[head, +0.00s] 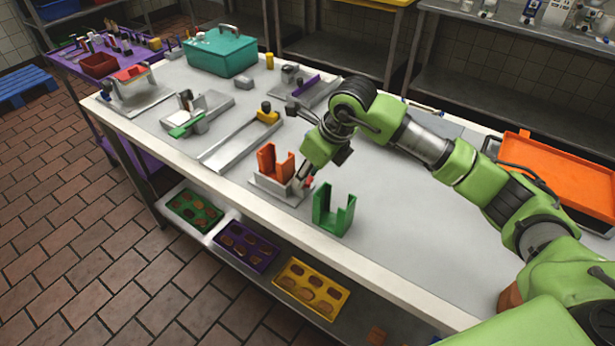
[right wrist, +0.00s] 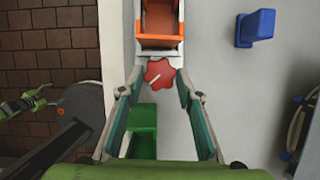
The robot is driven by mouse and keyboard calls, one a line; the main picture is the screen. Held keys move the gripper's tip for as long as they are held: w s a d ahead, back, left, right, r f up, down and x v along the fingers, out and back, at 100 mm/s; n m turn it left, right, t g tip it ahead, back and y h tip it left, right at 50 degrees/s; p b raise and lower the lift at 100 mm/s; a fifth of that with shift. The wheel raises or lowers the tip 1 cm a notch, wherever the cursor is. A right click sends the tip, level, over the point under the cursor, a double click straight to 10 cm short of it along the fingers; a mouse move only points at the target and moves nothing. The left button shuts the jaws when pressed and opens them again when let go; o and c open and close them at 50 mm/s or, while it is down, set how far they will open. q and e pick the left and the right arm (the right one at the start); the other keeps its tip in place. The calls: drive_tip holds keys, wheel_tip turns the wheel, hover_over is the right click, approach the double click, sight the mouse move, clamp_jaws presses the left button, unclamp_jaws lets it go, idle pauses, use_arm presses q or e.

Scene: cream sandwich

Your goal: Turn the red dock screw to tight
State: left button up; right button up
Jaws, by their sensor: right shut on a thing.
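The red dock screw (right wrist: 158,74) is a lobed red knob with a short white mark, slanting toward the lower left in the right wrist view. It sits just below the orange dock (right wrist: 160,22), which stands on a pale base in the head view (head: 275,165). My right gripper (right wrist: 157,88) has one finger on each side of the screw and is shut on it. In the head view the gripper (head: 303,180) reaches down beside the orange dock and largely hides the screw. I do not make out my left gripper in either view.
A green U-shaped holder (head: 334,212) stands close to the right of my right gripper. Metal fixtures (head: 240,140) and a teal box (head: 220,50) are farther left. An orange tray (head: 560,175) lies at the right. The tabletop beyond the green holder is clear.

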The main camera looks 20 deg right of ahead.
drive_tip(key=m+b, duration=0.1)
drive_tip(key=m, duration=0.1)
drive_tip(key=m+h+b, duration=0.1)
drive_tip(key=m, duration=0.1)
drive_tip(key=shift+a+f+t+h, duration=0.1)
drive_tip(key=shift+a+t+h, duration=0.1)
drive_tip(key=shift+t+h, duration=0.1)
drive_tip(key=shift+m+h+b, duration=0.3)
drive_tip(key=shift+m+b, duration=0.45)
drive_tip(key=shift+m, duration=0.15)
drive_tip(key=o, duration=1.1)
drive_tip(key=shift+s, duration=0.1)
drive_tip(key=shift+r, duration=0.3)
drive_tip(key=v, duration=1.1)
drive_tip(key=shift+s+r, duration=0.25)
